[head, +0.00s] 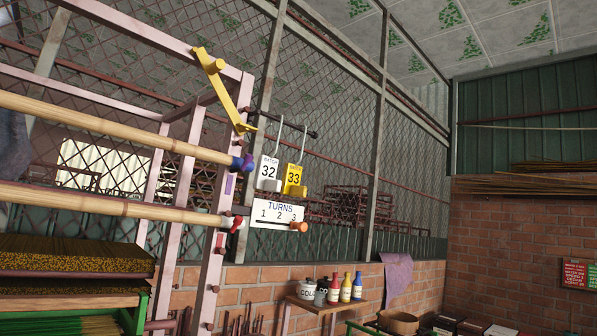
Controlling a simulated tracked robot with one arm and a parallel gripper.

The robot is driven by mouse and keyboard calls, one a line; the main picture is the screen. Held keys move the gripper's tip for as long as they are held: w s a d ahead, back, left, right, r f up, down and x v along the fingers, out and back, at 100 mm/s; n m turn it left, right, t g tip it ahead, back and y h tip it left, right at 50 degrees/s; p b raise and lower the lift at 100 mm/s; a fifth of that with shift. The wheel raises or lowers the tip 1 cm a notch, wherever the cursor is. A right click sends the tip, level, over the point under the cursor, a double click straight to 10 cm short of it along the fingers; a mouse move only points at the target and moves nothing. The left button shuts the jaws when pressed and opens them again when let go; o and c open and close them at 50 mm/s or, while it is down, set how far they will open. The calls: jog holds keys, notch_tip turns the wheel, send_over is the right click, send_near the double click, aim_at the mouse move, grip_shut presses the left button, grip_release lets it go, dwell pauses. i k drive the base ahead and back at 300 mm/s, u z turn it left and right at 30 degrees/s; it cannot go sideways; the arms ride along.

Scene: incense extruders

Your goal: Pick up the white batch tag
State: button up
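The white batch tag (269,170), marked "BATCH" and 32, hangs upright near the middle of the head view. A yellow tag (294,178) marked 33 hangs just to its right, on a thin pale wire hanger. A dark rod (290,124) sticks out above the two tags from the pink frame post. My gripper is not in the picture.
A "TURNS" scale board (277,213) with an orange knob (299,227) sits just below the tags. A yellow lever (220,85) and two bamboo poles (110,128) are on the left by the pink frame (214,230). Bottles (345,288) stand on a low shelf.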

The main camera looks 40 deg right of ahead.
aim_at(264, 180)
jog(key=u, duration=0.15)
jog(key=i, duration=0.9)
jog(key=z, duration=0.05)
